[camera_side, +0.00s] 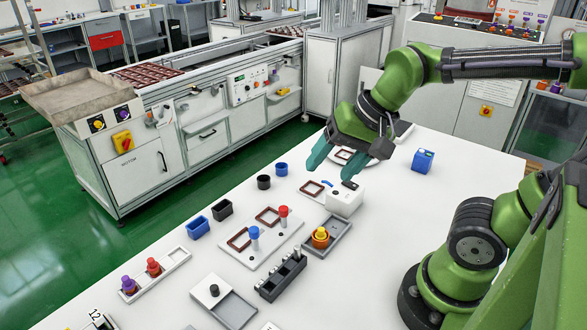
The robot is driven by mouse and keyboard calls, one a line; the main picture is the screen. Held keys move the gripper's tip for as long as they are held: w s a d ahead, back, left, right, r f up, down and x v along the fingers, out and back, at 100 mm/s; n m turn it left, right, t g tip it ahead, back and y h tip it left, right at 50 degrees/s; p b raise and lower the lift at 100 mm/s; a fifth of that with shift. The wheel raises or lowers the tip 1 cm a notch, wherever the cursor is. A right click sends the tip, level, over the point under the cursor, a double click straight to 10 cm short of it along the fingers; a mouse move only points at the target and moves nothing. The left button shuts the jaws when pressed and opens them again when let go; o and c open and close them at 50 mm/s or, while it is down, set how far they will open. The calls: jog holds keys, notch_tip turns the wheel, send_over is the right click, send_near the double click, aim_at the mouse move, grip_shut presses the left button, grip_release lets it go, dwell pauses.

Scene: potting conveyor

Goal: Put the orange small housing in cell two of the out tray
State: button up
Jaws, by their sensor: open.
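An orange piece with a yellow top (320,238) sits in a grey tray (341,229) at the middle right of the table. It is the only orange part I can make out on the table. A white tray (176,261) at the left holds a purple and a red piece toward its near-left end; its far-right end looks empty. I cannot tell which tray is the out tray, and no cell numbers are readable. My gripper (346,157) is open, with teal fingers, above the far part of the table, well away from the orange piece.
A white plate (263,262) with brown frames and blue and red knobs lies mid-table. A dark block (280,277) stands near it. A white box (345,201), blue and black boxes and small cylinders stand around.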

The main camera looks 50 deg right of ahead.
jog(key=n, duration=0.1)
jog(key=s+r+n+t, duration=0.1)
jog(key=n, duration=0.1)
jog(key=n+t, duration=0.1)
jog(key=shift+s+r+n, duration=0.15)
jog(key=shift+s+n, duration=0.1)
jog(key=shift+n, duration=0.15)
